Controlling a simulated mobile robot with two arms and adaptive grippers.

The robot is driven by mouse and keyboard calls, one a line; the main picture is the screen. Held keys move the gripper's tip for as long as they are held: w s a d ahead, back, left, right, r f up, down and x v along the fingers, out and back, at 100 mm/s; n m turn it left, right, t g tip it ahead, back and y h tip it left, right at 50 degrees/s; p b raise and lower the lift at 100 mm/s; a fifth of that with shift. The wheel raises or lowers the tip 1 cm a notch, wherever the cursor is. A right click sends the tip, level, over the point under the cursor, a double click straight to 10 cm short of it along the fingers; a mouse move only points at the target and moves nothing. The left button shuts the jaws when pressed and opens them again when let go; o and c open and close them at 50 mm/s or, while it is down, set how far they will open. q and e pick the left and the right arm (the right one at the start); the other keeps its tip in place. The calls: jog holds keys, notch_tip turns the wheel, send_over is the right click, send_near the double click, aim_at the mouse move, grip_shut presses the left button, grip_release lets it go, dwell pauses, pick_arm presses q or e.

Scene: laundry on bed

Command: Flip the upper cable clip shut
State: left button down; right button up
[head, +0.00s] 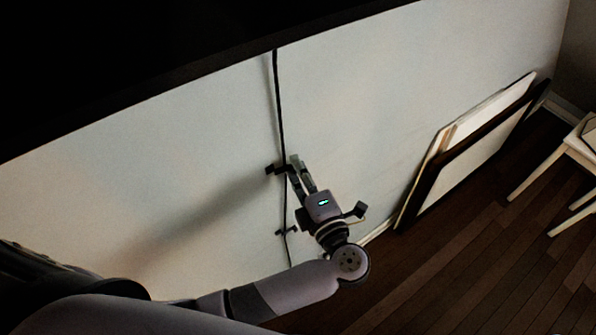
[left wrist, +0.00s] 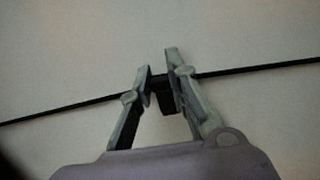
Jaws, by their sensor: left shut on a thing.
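The upper cable clip (head: 272,169) is a small dark piece on the pale wall, on the black cable (head: 279,110) that runs down it. My left gripper (head: 293,164) reaches up to it from the lower right. In the left wrist view, the left gripper's fingertips (left wrist: 160,72) are closed on the black clip (left wrist: 166,100), one finger on each side. The cable (left wrist: 250,70) runs out to both sides of the fingers. The fingers hide part of the clip, so I cannot tell whether its flap is fully shut. My right gripper is not in view.
A lower clip (head: 287,231) sits on the cable below. Framed panels (head: 470,145) lean against the wall at right. A light wooden stool (head: 560,155) stands on the dark wood floor (head: 450,260). A dark edge (head: 150,60) covers the top left. The wall around the clip is clear.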

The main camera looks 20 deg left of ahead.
pick_arm(q)
jog(key=shift+w+n+g+y, duration=0.2)
jog(key=shift+n+g+y, duration=0.2)
jog(key=shift+y, duration=0.1)
jog(key=shift+a, duration=0.1)
jog(key=c, duration=1.5)
grip_release()
jog(key=v, duration=0.7)
jog(key=shift+s, duration=0.25)
